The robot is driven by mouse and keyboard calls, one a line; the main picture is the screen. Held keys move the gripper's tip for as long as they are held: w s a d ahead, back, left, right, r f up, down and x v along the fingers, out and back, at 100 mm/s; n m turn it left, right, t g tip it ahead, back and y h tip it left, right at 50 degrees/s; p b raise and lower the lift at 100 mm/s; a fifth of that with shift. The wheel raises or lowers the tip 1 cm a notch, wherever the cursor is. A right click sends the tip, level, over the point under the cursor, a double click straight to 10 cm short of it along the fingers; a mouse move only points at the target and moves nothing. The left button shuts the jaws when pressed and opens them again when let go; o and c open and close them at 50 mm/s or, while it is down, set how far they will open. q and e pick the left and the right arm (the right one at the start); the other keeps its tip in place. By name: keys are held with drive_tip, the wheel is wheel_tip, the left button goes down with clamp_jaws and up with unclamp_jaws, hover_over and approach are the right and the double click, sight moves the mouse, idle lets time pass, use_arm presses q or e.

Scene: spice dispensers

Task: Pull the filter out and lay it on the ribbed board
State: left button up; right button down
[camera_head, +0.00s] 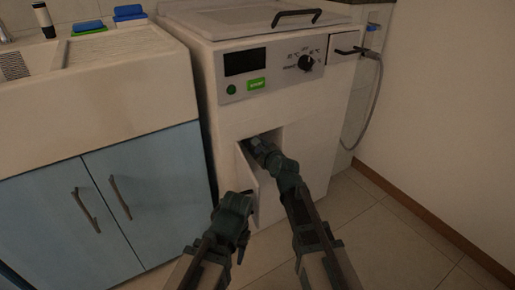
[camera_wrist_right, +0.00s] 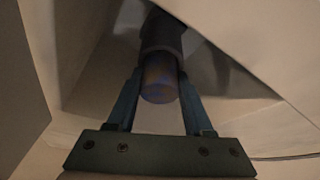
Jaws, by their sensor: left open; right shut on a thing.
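The filter (camera_wrist_right: 160,84) shows in the right wrist view as a dark cylinder with a brownish, blue-marked round end. My right gripper (camera_wrist_right: 158,92) is shut on this end, one finger on each side. The filter's far part runs into the shadowed recess. In the head view my right gripper (camera_head: 260,148) reaches into the opening low on the white machine's front, and the filter cannot be made out there. My left gripper (camera_head: 241,226) is open and empty in front of the machine, below the open flap. The ribbed board (camera_head: 122,46) lies on the counter at the left, its middle bare.
The small white flap (camera_head: 246,178) stands open at the left of the opening, close to both arms. The white machine (camera_head: 230,125) has a knob and display above. A blue cabinet (camera_head: 150,180) stands left. Blue and green sponges (camera_head: 88,27) sit behind the board. A hose hangs right.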

drive_tip(key=c, duration=0.9)
unclamp_jaws()
clamp_jaws()
drive_tip(key=s+d, duration=0.4)
drive_tip(key=s, duration=0.3)
drive_tip(key=shift+s+d, duration=0.15)
drive_tip(key=shift+s, duration=0.05)
idle(2.0)
drive_tip(key=shift+s+d, duration=0.45)
drive_tip(key=shift+s, duration=0.35)
drive_tip(key=shift+s+d, duration=0.45)
drive_tip(key=shift+s, duration=0.3)
